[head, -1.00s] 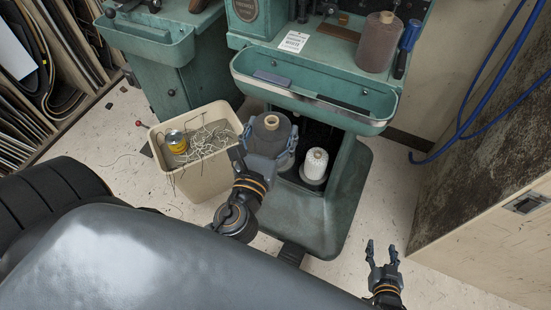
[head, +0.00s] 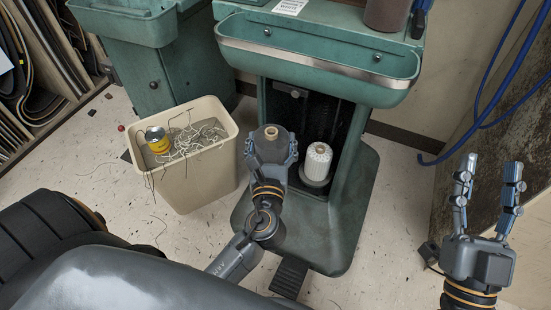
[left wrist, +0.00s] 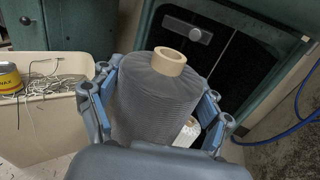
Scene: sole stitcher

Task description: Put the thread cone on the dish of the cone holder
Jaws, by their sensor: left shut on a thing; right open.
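A dark grey thread cone (head: 268,152) with a tan core stands upright in my left gripper (head: 271,160), whose fingers close on both its sides. The cone also fills the middle of the left wrist view (left wrist: 155,105). It is in front of the open bay in the green machine's pedestal. A white thread cone (head: 318,160) stands on a dark round dish (head: 314,182) just right of it. It shows partly behind the grey cone in the left wrist view (left wrist: 187,132). Any dish behind or below the grey cone is hidden. My right gripper (head: 489,178) is open and empty at the right.
A beige bin (head: 205,178) with thread scraps and a yellow can (head: 157,140) stands close left of my left gripper. The green tray (head: 315,52) overhangs the bay. A brown cone (head: 385,14) sits above it. A pedal (head: 289,278) lies in front.

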